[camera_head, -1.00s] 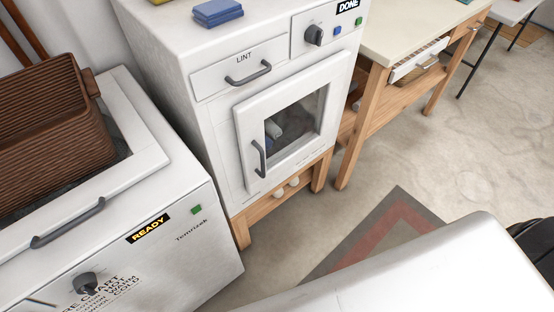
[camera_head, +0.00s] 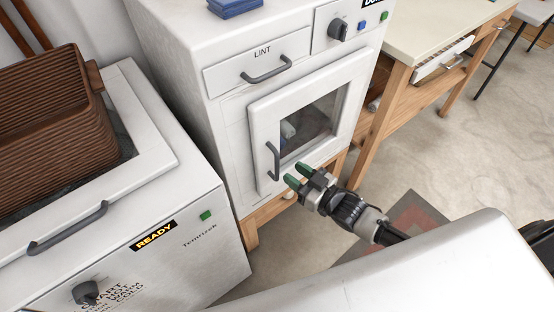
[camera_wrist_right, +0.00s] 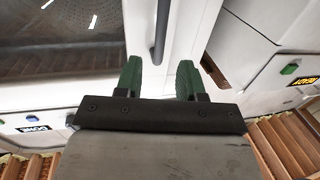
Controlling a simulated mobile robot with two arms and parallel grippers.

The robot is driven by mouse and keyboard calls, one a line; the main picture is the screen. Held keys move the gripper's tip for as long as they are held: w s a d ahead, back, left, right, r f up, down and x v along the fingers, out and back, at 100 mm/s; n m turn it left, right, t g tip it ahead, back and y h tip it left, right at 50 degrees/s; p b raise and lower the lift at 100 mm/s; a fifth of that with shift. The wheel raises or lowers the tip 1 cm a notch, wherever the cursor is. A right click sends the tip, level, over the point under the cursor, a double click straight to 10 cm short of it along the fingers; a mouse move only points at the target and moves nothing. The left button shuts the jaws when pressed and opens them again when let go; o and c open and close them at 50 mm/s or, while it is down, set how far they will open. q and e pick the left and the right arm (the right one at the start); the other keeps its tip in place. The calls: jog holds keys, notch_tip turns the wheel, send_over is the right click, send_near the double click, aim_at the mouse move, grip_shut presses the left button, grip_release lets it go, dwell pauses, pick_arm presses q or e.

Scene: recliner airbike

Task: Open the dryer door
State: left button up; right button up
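The white dryer (camera_head: 228,140) stands in the middle of the head view. Its door (camera_head: 300,118) is shut and has a dark glass window and a grey vertical handle (camera_head: 273,161) on its left side. My right gripper (camera_head: 298,176) is just right of the handle's lower end in the head view, with green fingertips pointing at the door. In the right wrist view the two green fingers (camera_wrist_right: 160,80) are apart with nothing between them, and the handle (camera_wrist_right: 161,30) lies ahead, between their directions. I cannot tell whether they touch the door. My left gripper is not in view.
A white washer (camera_head: 190,255) with a brown basket (camera_head: 55,120) on top stands at left. A lint drawer (camera_head: 258,62) is above the door. A wooden table (camera_head: 440,35) stands right of the dryer. Open floor (camera_head: 470,150) lies at right.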

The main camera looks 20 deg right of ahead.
aim_at(277, 160)
jog(key=x, duration=0.7)
jog(key=shift+s, duration=0.1)
grip_shut()
